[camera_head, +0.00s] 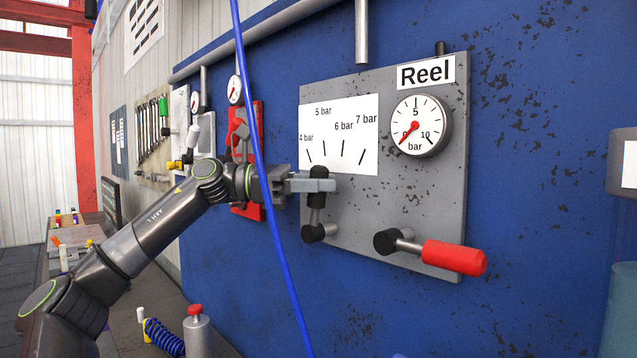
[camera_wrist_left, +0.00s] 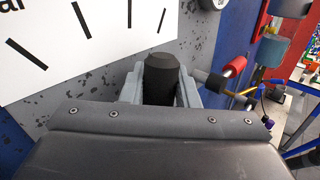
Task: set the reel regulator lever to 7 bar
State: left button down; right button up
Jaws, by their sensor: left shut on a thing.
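The grey Reel panel (camera_head: 285,235) is on the blue wall. Its white scale card (camera_head: 338,120) has marks for 4, 5, 6 and 7 bar. Below the card is the regulator lever (camera_head: 316,215), a short rod with a black knob. It stands nearly upright; I cannot tell exactly which mark it lines up with. The round gauge (camera_head: 421,126) has its red needle near 0. My left gripper (camera_head: 318,185) is shut on the lever's black knob, which shows between the fingers in the left wrist view (camera_wrist_left: 160,80). My right gripper is not in view.
A red-handled valve (camera_head: 455,257) sticks out at the panel's lower right. A blue hose (camera_head: 266,190) hangs in front of my left arm. Another red panel (camera_head: 247,212) with a gauge is to the left. A bottle with a red cap (camera_head: 196,330) stands below.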

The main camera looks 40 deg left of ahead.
pick_arm(q)
jog(key=shift+d+r+m+g+y+p, duration=0.15)
jog(key=shift+d+m+g+y+p, duration=0.25)
jog(key=shift+p, duration=0.3)
jog(key=shift+s+d+m+p, duration=0.1)
jog(key=shift+d+m+p, duration=0.25)
jog(key=shift+d, duration=0.1)
jog(key=shift+d+f+m+g+y+p, duration=0.3)
jog(key=shift+d+f+m+y+p, duration=0.2)
jog(key=shift+f+y, duration=0.2)
jog(key=c, duration=1.4)
grip_release()
jog(key=shift+d+r, duration=0.1)
